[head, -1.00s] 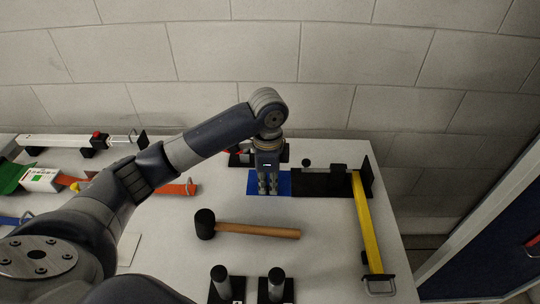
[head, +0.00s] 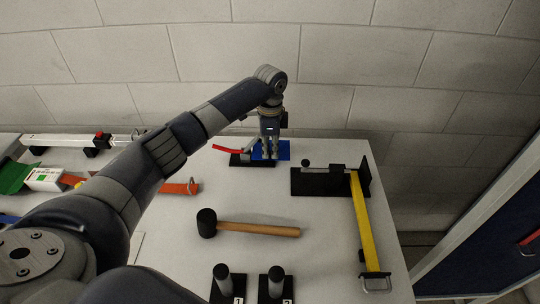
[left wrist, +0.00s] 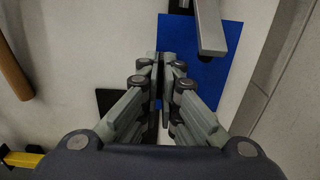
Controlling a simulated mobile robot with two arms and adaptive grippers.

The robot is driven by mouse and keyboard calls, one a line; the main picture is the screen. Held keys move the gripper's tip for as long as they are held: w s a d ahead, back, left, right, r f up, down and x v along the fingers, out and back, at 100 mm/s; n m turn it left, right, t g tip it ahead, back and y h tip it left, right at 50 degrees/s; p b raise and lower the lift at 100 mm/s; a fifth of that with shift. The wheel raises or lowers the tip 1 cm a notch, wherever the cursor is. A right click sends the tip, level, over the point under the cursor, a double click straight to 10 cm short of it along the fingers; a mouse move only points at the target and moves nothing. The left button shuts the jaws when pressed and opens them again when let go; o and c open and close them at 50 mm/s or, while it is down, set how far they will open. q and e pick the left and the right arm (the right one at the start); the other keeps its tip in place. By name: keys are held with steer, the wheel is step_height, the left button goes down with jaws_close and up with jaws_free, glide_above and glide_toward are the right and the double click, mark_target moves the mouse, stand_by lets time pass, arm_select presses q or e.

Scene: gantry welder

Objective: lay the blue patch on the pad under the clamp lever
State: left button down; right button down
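The blue patch (head: 284,150) is at the back of the table, beside and partly behind the black clamp base (head: 240,160) with its red lever (head: 228,149). My left gripper (head: 270,155) points down at the patch. In the left wrist view the fingers (left wrist: 162,62) are close together at the edge of the blue patch (left wrist: 205,85), which appears pinched between them. A grey clamp bar (left wrist: 210,28) crosses over part of the patch in that view. I cannot make out the pad. My right gripper is not in view.
A mallet (head: 260,230) lies in front. A black bracket (head: 310,183) with a yellow bar (head: 366,225) stands to the right. Two dark posts (head: 222,280) (head: 275,280) are at the front. The wall (head: 330,105) is close behind. Orange and green items lie left.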

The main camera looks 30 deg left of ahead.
mark_target(270, 159)
arm_select(q)
step_height(270, 159, down, 2)
steer(key=shift+s+f, duration=0.15)
steer(key=shift+f, duration=0.3)
steer(key=shift+f, duration=0.15)
steer(key=c, duration=1.8)
jaws_free()
step_height(270, 159, up, 12)
steer(key=shift+f+b, duration=0.1)
steer(key=shift+b, duration=0.5)
steer(key=shift+r, duration=0.3)
